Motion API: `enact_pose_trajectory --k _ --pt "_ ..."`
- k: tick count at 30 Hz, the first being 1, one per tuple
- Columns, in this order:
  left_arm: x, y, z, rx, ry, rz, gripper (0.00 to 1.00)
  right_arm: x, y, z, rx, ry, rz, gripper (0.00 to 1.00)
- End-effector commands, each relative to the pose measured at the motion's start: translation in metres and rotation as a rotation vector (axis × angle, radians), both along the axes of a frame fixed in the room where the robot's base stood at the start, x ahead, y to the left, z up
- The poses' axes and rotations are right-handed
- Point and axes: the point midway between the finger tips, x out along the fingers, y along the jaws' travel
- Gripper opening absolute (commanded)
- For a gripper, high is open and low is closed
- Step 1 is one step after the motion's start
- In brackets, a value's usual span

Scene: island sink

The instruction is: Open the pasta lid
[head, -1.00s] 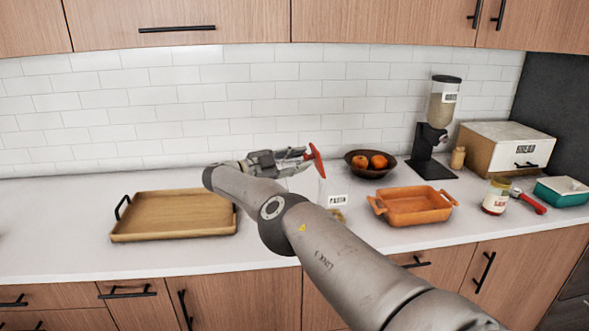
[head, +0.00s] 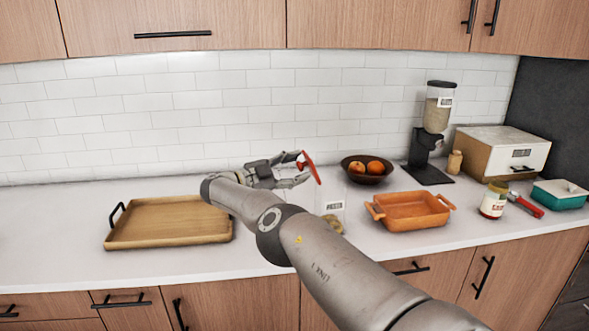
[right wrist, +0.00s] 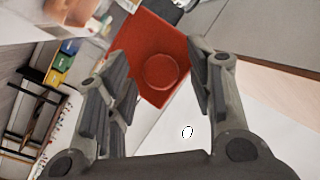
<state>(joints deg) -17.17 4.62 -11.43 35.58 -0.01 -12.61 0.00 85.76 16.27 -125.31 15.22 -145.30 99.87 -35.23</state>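The pasta jar (head: 333,207) is clear, with a white label and tan contents low down. It stands on the counter, partly behind my right arm. Its red lid (head: 309,168) is off the jar, up and to the left, steeply tilted at the fingertips of my right gripper (head: 298,170). In the right wrist view the lid (right wrist: 165,45) shows its round knob facing the palm. The fingers (right wrist: 163,85) are spread wide on both sides, with a gap around the knob. My left gripper is out of view.
A wooden tray (head: 170,240) lies to the left. An orange baking dish (head: 413,222), a fruit bowl (head: 352,173), a dispenser (head: 425,172), a jar (head: 494,200) and a bread box (head: 482,152) stand to the right. Bare counter (head: 60,225) shows at far left.

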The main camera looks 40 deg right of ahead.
Motion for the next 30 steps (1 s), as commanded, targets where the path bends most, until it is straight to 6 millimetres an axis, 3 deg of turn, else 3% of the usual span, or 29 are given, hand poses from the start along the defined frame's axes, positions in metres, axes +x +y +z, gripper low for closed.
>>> enact_pose_trajectory --k 8,13,21,30 --pt "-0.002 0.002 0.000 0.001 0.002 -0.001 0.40 0.001 0.000 0.009 -0.002 -0.004 0.002 0.49" --pt "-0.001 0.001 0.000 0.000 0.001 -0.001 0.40 0.000 0.000 0.029 0.000 -0.004 0.002 0.49" --pt "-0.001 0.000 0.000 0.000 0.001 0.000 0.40 0.000 -0.001 0.082 -0.001 -0.004 0.000 0.49" --pt "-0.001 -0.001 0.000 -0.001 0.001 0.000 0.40 0.000 -0.001 0.100 0.000 0.000 0.000 0.49"
